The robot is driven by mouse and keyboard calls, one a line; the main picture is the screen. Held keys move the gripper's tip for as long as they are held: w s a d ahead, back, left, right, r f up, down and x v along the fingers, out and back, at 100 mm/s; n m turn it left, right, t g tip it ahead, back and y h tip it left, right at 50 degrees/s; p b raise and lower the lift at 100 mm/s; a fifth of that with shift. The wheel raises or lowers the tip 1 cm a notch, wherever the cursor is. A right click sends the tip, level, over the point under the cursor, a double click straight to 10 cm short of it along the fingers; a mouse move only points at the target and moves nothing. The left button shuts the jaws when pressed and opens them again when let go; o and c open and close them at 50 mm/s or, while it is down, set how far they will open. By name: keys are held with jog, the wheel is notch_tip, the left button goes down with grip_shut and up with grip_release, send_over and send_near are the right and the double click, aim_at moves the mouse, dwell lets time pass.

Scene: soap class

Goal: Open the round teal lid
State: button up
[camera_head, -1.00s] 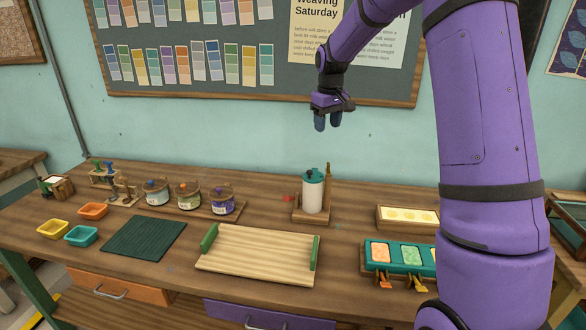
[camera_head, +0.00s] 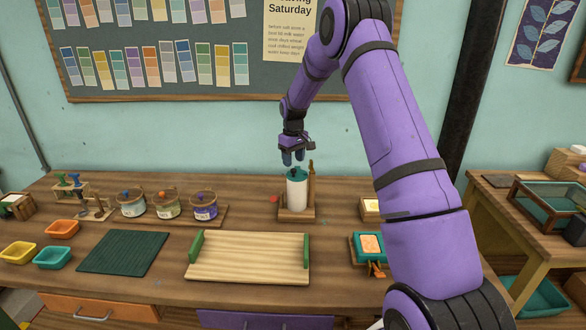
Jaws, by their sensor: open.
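A white cylindrical container (camera_head: 297,195) stands upright on a small wooden stand at the back of the table. Its round teal lid (camera_head: 298,174) sits on top, with a small dark knob or clip on it.
A wooden tray with green handles (camera_head: 250,270) lies in front. A dark green mat (camera_head: 122,252), teal (camera_head: 52,258), yellow and orange dishes and several jars (camera_head: 203,206) are at left. A teal mould (camera_head: 372,248) is at right, partly behind my arm.

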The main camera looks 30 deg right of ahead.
aim_at(293, 169)
jog(key=shift+f, duration=1.9)
jog(key=shift+c, duration=0.2)
grip_shut()
